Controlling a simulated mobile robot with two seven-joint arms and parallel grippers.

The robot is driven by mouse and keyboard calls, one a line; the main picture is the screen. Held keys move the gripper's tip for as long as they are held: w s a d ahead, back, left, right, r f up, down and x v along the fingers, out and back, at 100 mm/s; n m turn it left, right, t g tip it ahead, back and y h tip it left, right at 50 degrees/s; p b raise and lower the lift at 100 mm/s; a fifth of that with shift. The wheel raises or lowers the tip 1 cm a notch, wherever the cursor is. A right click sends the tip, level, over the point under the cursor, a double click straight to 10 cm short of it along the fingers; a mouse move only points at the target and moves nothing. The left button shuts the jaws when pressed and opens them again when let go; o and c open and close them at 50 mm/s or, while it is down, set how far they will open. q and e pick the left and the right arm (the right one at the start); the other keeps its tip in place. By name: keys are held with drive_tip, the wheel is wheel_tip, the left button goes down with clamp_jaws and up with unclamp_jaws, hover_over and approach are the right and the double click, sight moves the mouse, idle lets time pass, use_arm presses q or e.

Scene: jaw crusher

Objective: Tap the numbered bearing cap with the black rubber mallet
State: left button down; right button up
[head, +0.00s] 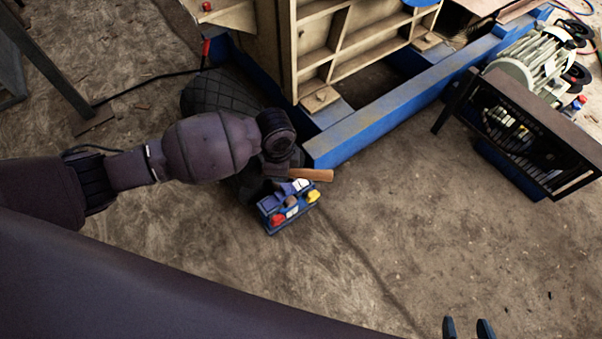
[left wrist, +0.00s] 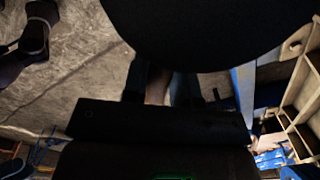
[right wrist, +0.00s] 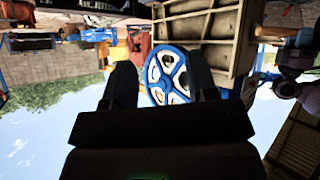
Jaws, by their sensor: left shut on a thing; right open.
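A wooden handle (head: 312,175), which looks like the mallet's, sticks out to the right of my left gripper (head: 290,170). That gripper is shut on it; part of the handle also shows between the fingers in the left wrist view (left wrist: 158,88). The mallet's head cannot be made out clearly; a large black shape fills the top of the left wrist view. My right gripper (head: 468,328) is open and empty at the bottom edge of the head view, far from the handle. I cannot pick out a numbered bearing cap in any view.
The beige crusher body (head: 350,40) stands on a blue frame (head: 400,100) behind. A dark-framed machine (head: 525,140) stands right.

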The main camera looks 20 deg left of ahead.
use_arm(q)
drive_tip(key=w+d+f+m+b, duration=0.1)
drive_tip(key=w+f+m+b, duration=0.2)
drive_tip(key=f+m, duration=0.2)
drive_tip(key=w+d+f+m+b, duration=0.1)
drive_tip(key=w+f+m+b, duration=0.2)
drive_tip(key=f, duration=0.6)
drive_tip(key=shift+w+d+m, duration=0.15)
drive_tip(key=shift+w+m, duration=0.05)
drive_tip(key=shift+m, duration=0.7)
use_arm(e)
drive_tip(key=shift+n, duration=0.4)
drive_tip(key=f, duration=0.4)
drive_tip(key=shift+a+f, duration=0.1)
drive_tip(key=shift+a, duration=0.3)
